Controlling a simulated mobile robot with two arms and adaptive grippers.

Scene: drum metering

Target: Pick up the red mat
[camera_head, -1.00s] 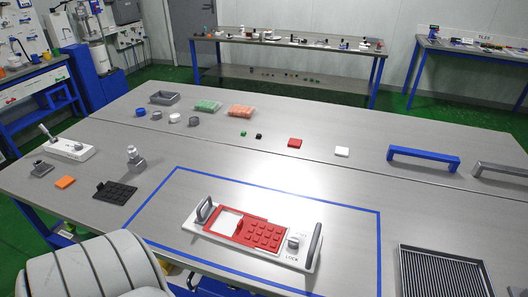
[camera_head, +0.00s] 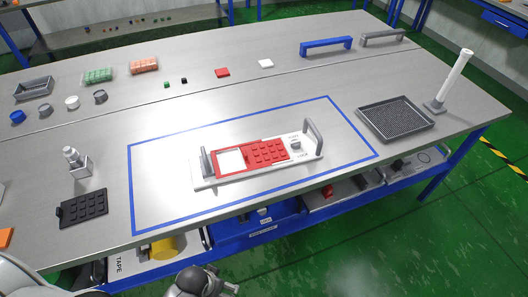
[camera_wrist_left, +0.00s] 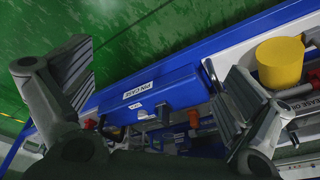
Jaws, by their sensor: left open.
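The red mat (camera_head: 268,152), with rows of raised bumps, lies in the right part of a red frame (camera_head: 229,161) on a white tray (camera_head: 255,172) with two grey upright handles. The tray sits inside a blue outlined rectangle on the table. My left gripper (camera_wrist_left: 160,68) is open and empty in the left wrist view, over the table's lower shelf area. Its dark grey body also shows at the bottom edge of the head view, in front of the table and apart from the mat. My right gripper is in neither view.
A black bumped mat (camera_head: 83,208) and a small metal fixture (camera_head: 77,162) stand on the left. A ribbed tray (camera_head: 396,119) and a white post (camera_head: 454,80) stand on the right. A blue pin case (camera_wrist_left: 150,95) and a yellow cylinder (camera_wrist_left: 280,62) are below the tabletop.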

